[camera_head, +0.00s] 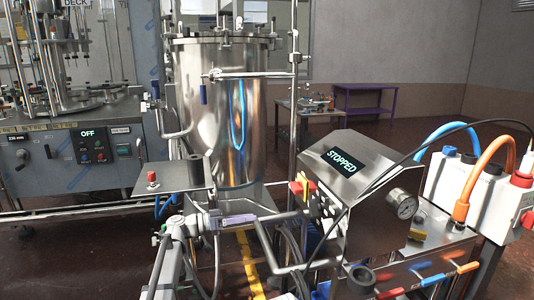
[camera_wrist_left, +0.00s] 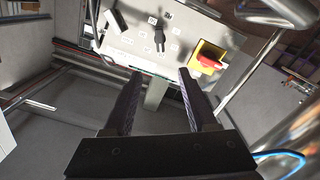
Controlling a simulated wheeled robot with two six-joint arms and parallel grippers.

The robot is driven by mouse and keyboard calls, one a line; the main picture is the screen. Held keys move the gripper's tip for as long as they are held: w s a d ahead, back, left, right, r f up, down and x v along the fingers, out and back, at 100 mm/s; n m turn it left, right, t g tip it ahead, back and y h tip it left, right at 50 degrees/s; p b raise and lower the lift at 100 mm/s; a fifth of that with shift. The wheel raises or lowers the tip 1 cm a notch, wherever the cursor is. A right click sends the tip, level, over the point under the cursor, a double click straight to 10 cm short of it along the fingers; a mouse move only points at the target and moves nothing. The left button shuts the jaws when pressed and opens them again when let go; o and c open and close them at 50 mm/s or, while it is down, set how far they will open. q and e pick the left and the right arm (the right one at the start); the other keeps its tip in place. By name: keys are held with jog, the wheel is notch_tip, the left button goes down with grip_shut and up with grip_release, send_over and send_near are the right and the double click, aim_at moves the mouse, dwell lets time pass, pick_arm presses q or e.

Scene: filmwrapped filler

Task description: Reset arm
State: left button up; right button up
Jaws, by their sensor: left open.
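My left gripper (camera_wrist_left: 157,76) is open in the left wrist view, its two dark fingers spread apart with nothing between them. The fingers point toward a light control panel (camera_wrist_left: 135,40) with a black rotary knob (camera_wrist_left: 159,38). A red button (camera_wrist_left: 208,62) on a yellow base sits on that panel, to the right of the fingertips. In the head view the jaws are hard to make out among the pipes and bars in the lower middle. I do not see my right gripper in either view.
A tall steel tank (camera_head: 218,115) stands behind, and a machine panel (camera_head: 92,145) reading OFF is at left. Orange (camera_head: 482,165) and blue hoses are at right. Open floor lies beyond, before a purple table (camera_head: 365,87).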

pick_arm(q)
jog(key=s+d+f+n+g+y+p, duration=0.1)
jog(key=s+d+g+y+p, duration=0.3)
jog(key=s+p, duration=0.45)
jog(key=s+d+f+n+g+y+p, duration=0.1)
jog(key=s+d+y+p, duration=0.4)
jog(key=s, duration=0.7)
jog(key=s+a+r+n+y+p, duration=0.2)
jog(key=s+a+y+p, duration=0.2)
jog(key=s+y+p, duration=0.1)
jog(key=s+a+r+n+y+p, duration=0.1)
jog(key=s+a+r+y+p, duration=0.2)
jog(key=s+p, duration=0.3)
jog(key=s+a+y, duration=0.1)
jog(key=s, duration=0.2)
jog(key=shift+s+a+r+n+y+p, duration=0.2)
jog(key=shift+s+r+n+y+p, duration=0.05)
jog(key=shift+s+n+y+p, duration=0.15)
